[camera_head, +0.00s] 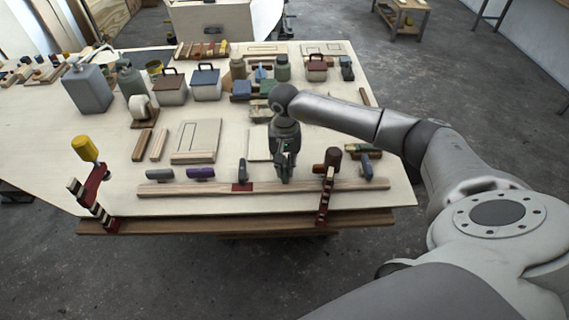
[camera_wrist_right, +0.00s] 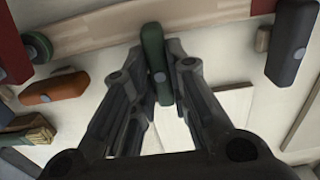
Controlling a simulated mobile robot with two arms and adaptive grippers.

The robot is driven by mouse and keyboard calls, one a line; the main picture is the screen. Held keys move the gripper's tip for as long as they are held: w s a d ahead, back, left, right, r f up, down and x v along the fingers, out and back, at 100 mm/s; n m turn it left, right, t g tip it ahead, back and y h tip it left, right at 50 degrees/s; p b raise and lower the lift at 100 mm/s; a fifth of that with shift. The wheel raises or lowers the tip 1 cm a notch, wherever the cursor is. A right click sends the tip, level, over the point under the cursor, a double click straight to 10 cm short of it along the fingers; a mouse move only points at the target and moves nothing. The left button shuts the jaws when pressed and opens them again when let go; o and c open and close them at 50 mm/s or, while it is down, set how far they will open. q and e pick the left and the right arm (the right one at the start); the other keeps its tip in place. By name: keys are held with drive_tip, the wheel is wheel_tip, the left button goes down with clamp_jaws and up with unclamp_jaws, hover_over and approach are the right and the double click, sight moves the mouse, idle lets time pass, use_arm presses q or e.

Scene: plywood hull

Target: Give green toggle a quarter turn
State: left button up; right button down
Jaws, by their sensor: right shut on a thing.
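The green toggle (camera_wrist_right: 155,62) sits between the two fingers of my right gripper (camera_wrist_right: 161,80) in the right wrist view. It is a long rounded bar with a grey round pin at its middle, and it lies roughly lengthwise between the fingers. The fingers are shut on it. In the head view my right gripper (camera_head: 284,178) points down at the toggle row along the table's front, and it mostly hides the green toggle. My left gripper is not in view.
A dark toggle (camera_head: 243,170), a purple toggle (camera_head: 201,173) and an orange toggle (camera_wrist_right: 54,90) are nearby. A wooden strip (camera_head: 265,187) runs along the front. Clamps with a yellow handle (camera_head: 84,147) and a brown handle (camera_head: 333,157) stand up. Containers fill the table's back.

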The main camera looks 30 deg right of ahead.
drive_tip(key=shift+f+m+b, duration=0.15)
drive_tip(key=shift+m+b, duration=0.45)
drive_tip(key=shift+b, duration=0.1)
drive_tip(key=m+b, duration=0.2)
drive_tip(key=m, duration=0.1)
drive_tip(key=shift+b, duration=0.35)
drive_tip(key=m+b, duration=0.3)
drive_tip(key=m, duration=0.2)
drive_tip(key=shift+m, duration=0.3)
drive_tip(key=m+b, duration=0.2)
drive_tip(key=m, duration=0.1)
drive_tip(key=shift+m, duration=0.3)
drive_tip(key=shift+r+m+b, duration=0.2)
drive_tip(key=shift+m+b, duration=0.4)
drive_tip(key=shift+m, duration=1.2)
drive_tip(key=c, duration=1.4)
unclamp_jaws()
